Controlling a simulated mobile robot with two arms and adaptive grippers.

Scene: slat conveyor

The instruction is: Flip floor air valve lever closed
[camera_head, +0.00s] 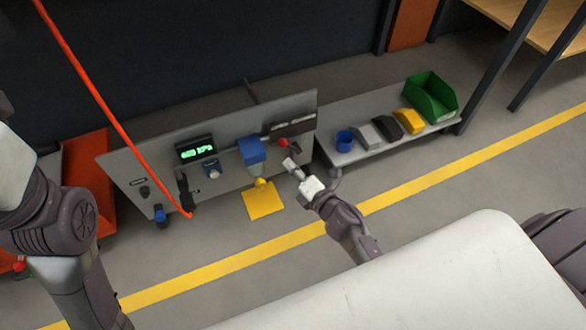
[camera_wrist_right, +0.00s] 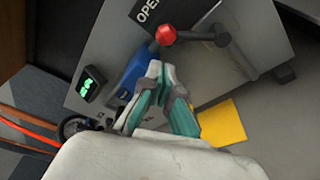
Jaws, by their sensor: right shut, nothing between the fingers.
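The valve lever is a dark bar with a red ball knob (camera_head: 283,143) at the right end of the low grey panel. In the right wrist view the red knob (camera_wrist_right: 166,34) is at the left end of the lever bar (camera_wrist_right: 203,37), which lies roughly level in the picture. An "OPEN" label (camera_wrist_right: 148,11) shows beside it. My right gripper (camera_head: 289,163) is shut and empty, just in front of the panel below the knob. In the right wrist view its fingertips (camera_wrist_right: 157,68) point toward the knob, with a gap between. My left arm shows at the left, but its gripper does not.
The grey panel (camera_head: 128,175) also carries a blue box (camera_head: 252,152) and a green-lit display (camera_head: 195,150). A yellow square (camera_head: 263,202) lies on the floor in front. A low shelf (camera_head: 345,157) with bins stands to the right. A red hose (camera_head: 98,95) hangs at the left.

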